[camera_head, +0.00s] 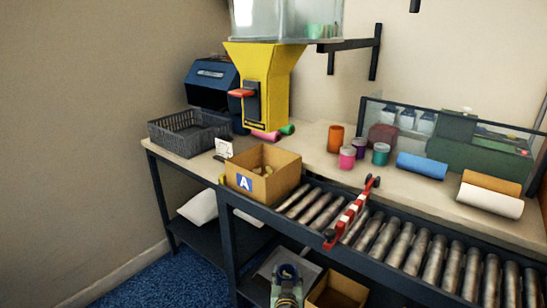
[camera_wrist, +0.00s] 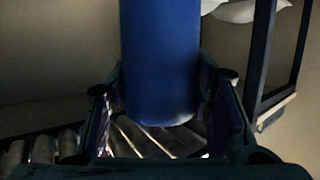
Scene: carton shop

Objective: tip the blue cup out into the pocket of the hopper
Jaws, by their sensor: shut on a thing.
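The blue cup (camera_wrist: 160,65) fills the middle of the wrist view, between the two fingers of my gripper (camera_wrist: 165,100). My gripper is shut on it. The yellow hopper (camera_head: 262,75) stands at the back of the bench, with a red lever and a clear bin (camera_head: 270,18) on top. Its pocket cannot be made out clearly. The cup's contents are not visible.
An open carton marked A (camera_head: 262,187) sits at the left end of the roller conveyor (camera_head: 400,240). A red-and-white bar (camera_head: 350,215) crosses the rollers. A grey basket (camera_head: 187,140) and small jars (camera_head: 347,160) stand on the bench. Another carton (camera_head: 338,290) is low beside my gripper.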

